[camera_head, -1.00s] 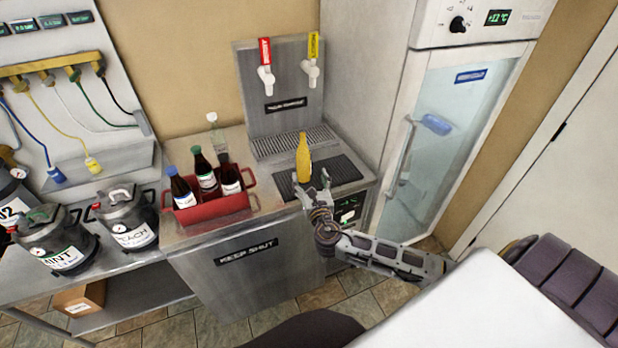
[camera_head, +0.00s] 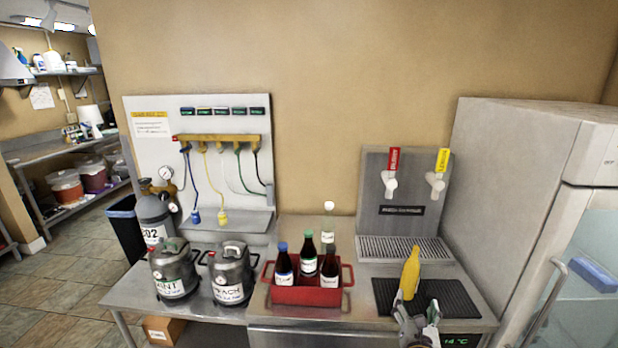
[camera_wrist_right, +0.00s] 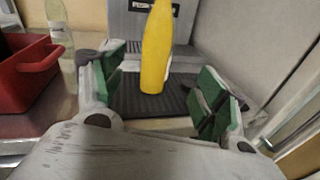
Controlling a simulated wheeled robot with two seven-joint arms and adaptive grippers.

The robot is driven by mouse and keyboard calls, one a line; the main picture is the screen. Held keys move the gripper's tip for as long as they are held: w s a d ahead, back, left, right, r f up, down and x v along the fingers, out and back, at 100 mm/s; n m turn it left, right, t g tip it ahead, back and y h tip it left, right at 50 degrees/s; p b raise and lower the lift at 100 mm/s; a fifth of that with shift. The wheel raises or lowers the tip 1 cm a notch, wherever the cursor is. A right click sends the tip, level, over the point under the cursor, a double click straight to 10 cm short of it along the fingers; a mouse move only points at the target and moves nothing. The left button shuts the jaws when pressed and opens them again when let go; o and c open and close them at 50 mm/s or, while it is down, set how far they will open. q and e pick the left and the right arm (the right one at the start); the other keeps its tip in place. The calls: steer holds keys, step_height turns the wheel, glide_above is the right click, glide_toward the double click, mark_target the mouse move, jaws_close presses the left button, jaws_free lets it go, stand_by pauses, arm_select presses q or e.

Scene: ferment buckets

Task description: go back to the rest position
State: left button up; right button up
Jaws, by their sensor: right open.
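My right gripper (camera_head: 418,322) is low at the right of the head view, just in front of the yellow bottle (camera_head: 410,272). In the right wrist view its green-padded fingers (camera_wrist_right: 165,92) stand wide apart. The yellow bottle (camera_wrist_right: 157,48) stands upright on the black ribbed mat (camera_wrist_right: 150,98), beyond the fingertips, and nothing shows between the pads. My left gripper is not in view.
A red crate (camera_head: 305,294) with several bottles stands left of the mat. Two kegs, MINT (camera_head: 173,272) and PEACH (camera_head: 230,275), stand farther left. The tap tower (camera_head: 404,195) is behind, and the fridge (camera_head: 530,190) is at the right.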

steer(key=s+a+f+m+g+y, duration=0.2)
steer(key=s+a+f+m+g, duration=0.15)
steer(key=s+m, duration=0.5)
steer(key=s+a+f+m+g+y, duration=0.25)
steer(key=s+m+g, duration=0.25)
steer(key=s+m, duration=0.4)
steer(key=s+a+f+m+g+y, duration=0.2)
steer(key=s+a+f+m+g, duration=0.15)
steer(key=s+m, duration=0.55)
step_height(320, 180, down, 32)
steer(key=m+g, duration=0.2)
steer(key=s+d+f, duration=0.2)
steer(key=s+f, duration=0.8)
steer(key=s, duration=0.1)
steer(key=s+d+f+g, duration=0.1)
steer(key=s+d+f, duration=0.1)
steer(key=s+f, duration=0.8)
steer(key=shift+s+f, duration=0.25)
steer(key=shift+s, duration=0.8)
